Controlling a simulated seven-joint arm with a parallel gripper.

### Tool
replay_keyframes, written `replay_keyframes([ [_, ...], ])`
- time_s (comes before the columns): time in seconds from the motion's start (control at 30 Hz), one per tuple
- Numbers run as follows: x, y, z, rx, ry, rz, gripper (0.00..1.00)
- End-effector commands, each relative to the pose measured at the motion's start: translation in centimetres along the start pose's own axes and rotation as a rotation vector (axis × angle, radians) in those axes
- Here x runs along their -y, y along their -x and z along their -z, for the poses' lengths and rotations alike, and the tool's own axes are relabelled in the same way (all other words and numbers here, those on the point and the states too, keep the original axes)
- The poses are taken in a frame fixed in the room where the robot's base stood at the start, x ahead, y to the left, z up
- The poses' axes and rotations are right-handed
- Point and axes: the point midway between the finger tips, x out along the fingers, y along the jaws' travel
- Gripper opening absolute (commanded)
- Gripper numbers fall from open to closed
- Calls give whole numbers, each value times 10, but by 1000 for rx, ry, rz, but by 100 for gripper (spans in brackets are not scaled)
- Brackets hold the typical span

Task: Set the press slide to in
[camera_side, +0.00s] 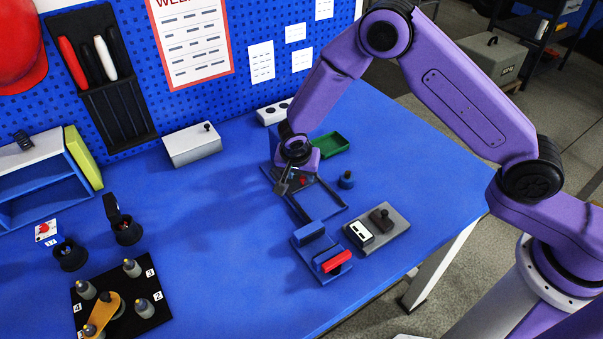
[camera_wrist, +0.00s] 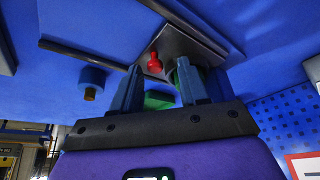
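A fixture with a dark rectangular frame and two rails (camera_side: 330,213) stands on the blue bench; I take it to be the press slide. A grey metal plate (camera_wrist: 190,45) with a red knob (camera_wrist: 154,63) lies at its far end. The red knob also shows in the side view (camera_side: 303,181). My gripper (camera_side: 284,187) is low over this far end, and its fingers (camera_wrist: 162,78) are apart with the red knob just beyond their tips. Whether a finger touches the plate cannot be told. A green round part beside the right finger is partly hidden. My wrist hides the back of the fixture.
A blue round knob (camera_side: 346,180) and a green tray (camera_side: 329,144) stand close by. In front are a blue block fixture with a red handle (camera_side: 337,261) and a grey base (camera_side: 397,224) with a black knob.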

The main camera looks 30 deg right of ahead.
Motion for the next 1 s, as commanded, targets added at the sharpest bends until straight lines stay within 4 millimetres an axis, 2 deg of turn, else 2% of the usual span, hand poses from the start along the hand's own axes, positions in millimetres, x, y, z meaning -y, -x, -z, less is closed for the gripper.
replay_keyframes([
  [0.23, 0, 4, -1, 0, 2, -2, 44],
  [0.37, 0, 17, -1, -2, 2, -1, 44],
  [1.0, 1, 143, -1, -1, 1, 3, 44],
])
